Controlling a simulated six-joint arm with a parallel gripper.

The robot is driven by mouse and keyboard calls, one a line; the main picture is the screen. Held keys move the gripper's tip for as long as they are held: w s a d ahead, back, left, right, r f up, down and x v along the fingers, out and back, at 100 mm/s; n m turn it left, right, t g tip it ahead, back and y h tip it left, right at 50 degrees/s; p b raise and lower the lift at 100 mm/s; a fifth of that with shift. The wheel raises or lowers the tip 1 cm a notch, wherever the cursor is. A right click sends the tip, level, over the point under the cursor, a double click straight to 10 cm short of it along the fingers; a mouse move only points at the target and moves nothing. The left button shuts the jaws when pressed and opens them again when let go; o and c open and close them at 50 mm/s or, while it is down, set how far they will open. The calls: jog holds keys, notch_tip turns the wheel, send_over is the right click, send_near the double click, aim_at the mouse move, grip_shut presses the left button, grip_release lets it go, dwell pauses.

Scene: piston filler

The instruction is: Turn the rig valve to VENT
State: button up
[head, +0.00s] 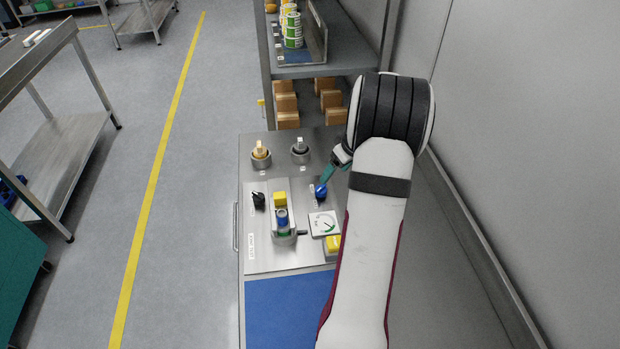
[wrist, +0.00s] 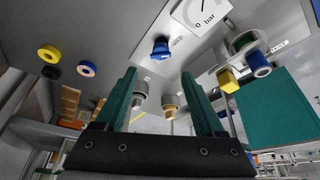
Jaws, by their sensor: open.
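A blue knob (head: 321,190) sits on the grey panel beside a white pressure gauge (head: 323,224). A black knob (head: 258,199) sits at the panel's left. I cannot tell which knob is the rig valve, and the markings are too small to read. My gripper (head: 325,181) is open, with its teal fingers close to the blue knob. In the wrist view, the blue knob (wrist: 161,47) lies just beyond and between the tips of my open gripper (wrist: 159,72), with nothing held. Contact with the knob cannot be told.
A filler with a yellow block (head: 280,199) and blue ring (head: 282,217) stands between the knobs. Two round holders (head: 261,157) (head: 300,153) with pale pieces stand behind. A blue mat (head: 285,308) lies in front. A shelf (head: 310,70) rises behind the bench; a wall is at right.

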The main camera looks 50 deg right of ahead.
aim_at(322, 190)
jog(key=x, duration=1.1)
jog(key=shift+f, duration=0.15)
grip_shut()
